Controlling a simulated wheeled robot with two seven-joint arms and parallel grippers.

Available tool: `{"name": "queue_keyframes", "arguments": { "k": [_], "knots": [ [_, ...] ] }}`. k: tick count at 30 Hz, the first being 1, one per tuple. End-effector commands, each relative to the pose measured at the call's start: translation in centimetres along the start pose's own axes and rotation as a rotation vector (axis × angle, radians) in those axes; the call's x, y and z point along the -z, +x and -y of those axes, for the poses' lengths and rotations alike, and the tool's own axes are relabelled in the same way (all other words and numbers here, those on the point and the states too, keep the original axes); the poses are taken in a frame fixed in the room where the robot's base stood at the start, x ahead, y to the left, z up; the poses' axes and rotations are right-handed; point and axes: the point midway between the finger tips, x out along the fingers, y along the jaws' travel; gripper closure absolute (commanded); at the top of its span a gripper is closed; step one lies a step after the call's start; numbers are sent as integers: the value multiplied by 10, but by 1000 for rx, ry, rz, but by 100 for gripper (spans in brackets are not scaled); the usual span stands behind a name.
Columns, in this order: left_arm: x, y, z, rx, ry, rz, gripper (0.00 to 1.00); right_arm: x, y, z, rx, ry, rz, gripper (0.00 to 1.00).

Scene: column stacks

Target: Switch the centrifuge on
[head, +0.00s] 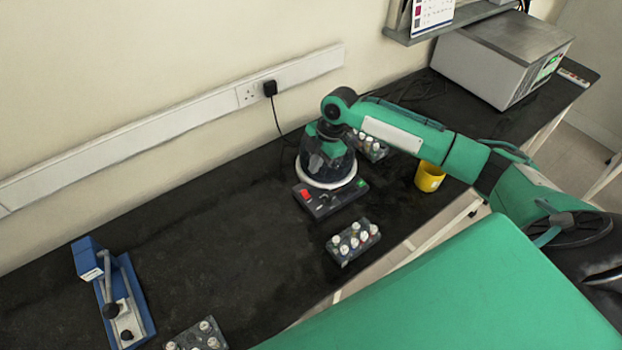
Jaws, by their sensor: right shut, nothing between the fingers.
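The centrifuge (345,185) stands on the dark bench below my right wrist, with a round white rim and a dark control panel (328,201) at its front. A red switch (306,194) is at the panel's left end and a small green patch (361,183) at its right end. My right gripper (318,166) is shut and empty, pointing down in front of the centrifuge's dark upper part. Its fingertips are hard to make out against the dark background, so I cannot tell whether they touch anything. My left gripper is out of view.
Vial racks stand in front of the centrifuge (353,242), behind it (372,149) and at the bottom edge (196,338). A yellow cup (429,177) is to the right, a blue lever device (118,300) at left, a grey box-shaped machine (500,62) far right. The bench's left-middle is clear.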

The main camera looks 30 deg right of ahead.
Motion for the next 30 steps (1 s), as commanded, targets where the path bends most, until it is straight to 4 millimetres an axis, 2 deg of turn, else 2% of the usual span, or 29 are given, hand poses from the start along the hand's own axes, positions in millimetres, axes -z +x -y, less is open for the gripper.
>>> {"name": "queue_keyframes", "arguments": {
  "k": [3,9,30],
  "knots": [
    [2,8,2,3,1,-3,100,-1,-19,-1,-3,0,1,100],
    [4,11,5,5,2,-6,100,0,-36,0,0,0,1,100],
    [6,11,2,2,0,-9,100,0,-39,0,0,0,1,100]
  ]
}}
